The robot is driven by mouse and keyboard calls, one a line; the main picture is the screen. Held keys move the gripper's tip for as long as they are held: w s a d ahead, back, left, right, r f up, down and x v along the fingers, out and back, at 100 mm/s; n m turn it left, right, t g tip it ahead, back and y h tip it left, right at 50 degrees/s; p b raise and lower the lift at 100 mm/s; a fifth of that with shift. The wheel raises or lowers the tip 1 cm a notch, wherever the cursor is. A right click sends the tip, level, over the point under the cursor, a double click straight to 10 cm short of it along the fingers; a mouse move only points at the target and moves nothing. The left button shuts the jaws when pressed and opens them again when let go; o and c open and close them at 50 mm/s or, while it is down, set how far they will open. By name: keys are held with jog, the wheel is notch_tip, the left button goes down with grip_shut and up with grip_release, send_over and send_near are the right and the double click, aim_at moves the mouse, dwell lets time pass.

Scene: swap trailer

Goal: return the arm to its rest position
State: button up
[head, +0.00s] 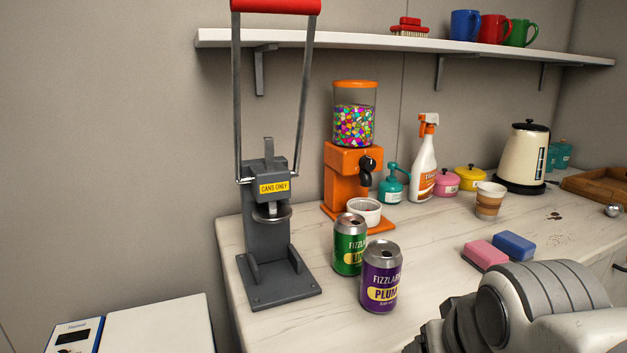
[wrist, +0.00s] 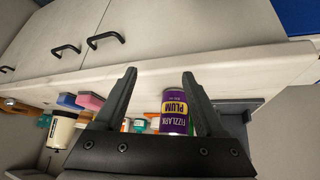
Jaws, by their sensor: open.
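My gripper (wrist: 158,73) shows in the wrist view with its two dark fingers spread wide and nothing between the tips. The wrist picture is upside down, with the counter edge and cabinet fronts at the top. A purple plum can (wrist: 173,112) shows beyond the fingers, apart from them as far as I can tell. In the head view my pale arm fills the lower right, over the counter's front, and my fingers are not clearly seen there. The purple can (head: 381,277) stands upright on the counter, in front of a green can (head: 350,244).
A grey can crusher (head: 268,240) with a raised red handle stands at left. Behind are an orange candy dispenser (head: 350,170), a spray bottle (head: 424,165) and a kettle (head: 524,158). Pink (head: 486,255) and blue (head: 514,246) sponges lie near my arm. A shelf (head: 400,45) hangs above.

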jog(key=s+r+p, duration=0.1)
jog(key=r+p, duration=1)
jog(key=s+a+r+g+p, duration=0.1)
jog(key=s+r+p, duration=0.1)
jog(key=r+p, duration=0.9)
jog(key=shift+s+a+r+y+p, duration=0.2)
jog(key=shift+a+r+y+p, duration=0.1)
jog(key=shift+p, duration=0.45)
